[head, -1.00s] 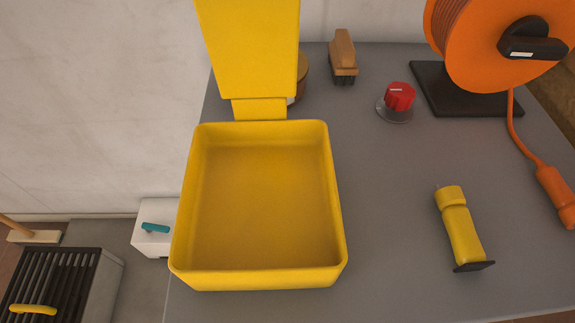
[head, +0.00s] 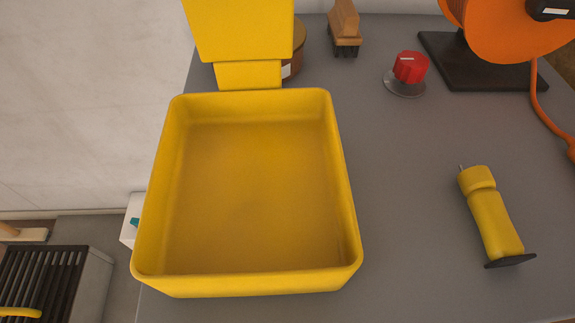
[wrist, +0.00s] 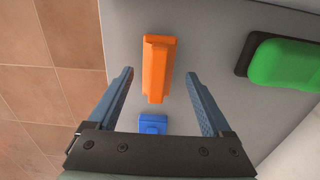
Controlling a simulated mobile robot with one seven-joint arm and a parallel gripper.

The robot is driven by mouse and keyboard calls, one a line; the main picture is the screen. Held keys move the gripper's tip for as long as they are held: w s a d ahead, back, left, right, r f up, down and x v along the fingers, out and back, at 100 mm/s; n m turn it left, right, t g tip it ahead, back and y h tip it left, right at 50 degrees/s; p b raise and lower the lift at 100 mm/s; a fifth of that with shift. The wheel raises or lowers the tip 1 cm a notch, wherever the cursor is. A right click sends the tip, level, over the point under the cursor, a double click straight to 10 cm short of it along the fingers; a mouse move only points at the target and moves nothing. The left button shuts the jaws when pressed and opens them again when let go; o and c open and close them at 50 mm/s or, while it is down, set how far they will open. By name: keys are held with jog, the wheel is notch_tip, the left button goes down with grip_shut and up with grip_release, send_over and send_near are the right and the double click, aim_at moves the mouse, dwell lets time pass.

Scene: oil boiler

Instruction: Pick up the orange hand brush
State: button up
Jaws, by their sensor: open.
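In the wrist view an orange, long, ridged piece (wrist: 157,68), seen from above, looks like the orange hand brush and lies on a grey surface. Its bristles are not visible. My gripper (wrist: 159,76) is open, with its two blue fingers to the left and right of the piece's near end in the picture. Gaps show on both sides and nothing is held. How far below the fingertips the piece lies I cannot tell. In the head view a wood-brown brush (head: 345,28) with dark bristles stands at the back of the grey table. My gripper does not show there.
A blue block (wrist: 152,124) and a green object (wrist: 285,64) lie near the orange piece. In the head view a yellow tray (head: 345,215), a red knob (head: 410,67), a yellow handheld item (head: 490,215) and an orange cable reel (head: 500,35) sit on the table.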

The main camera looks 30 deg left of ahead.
jog(key=f+b, duration=0.2)
jog(key=f, duration=0.2)
jog(key=shift+d+f+b, duration=0.15)
jog(key=shift+d+b, duration=0.05)
jog(key=shift+b, duration=0.2)
grip_shut()
jog(key=shift+d+r+p, duration=0.15)
jog(key=shift+r+p, duration=0.4)
jog(key=shift+p, duration=0.1)
notch_tip(320, 180, up, 11)
jog(key=p, duration=0.6)
jog(key=shift+w+f+p, duration=0.1)
jog(key=shift+f+p, duration=0.05)
jog(key=shift+p, duration=0.15)
jog(key=w+d+p, duration=0.1)
jog(key=w+d, duration=1)
jog(key=d, duration=0.5)
jog(key=shift+d, duration=0.15)
jog(key=shift+f, duration=0.1)
jog(key=c, duration=0.5)
grip_release()
jog(key=shift+c, duration=0.2)
jog(key=c, duration=0.6)
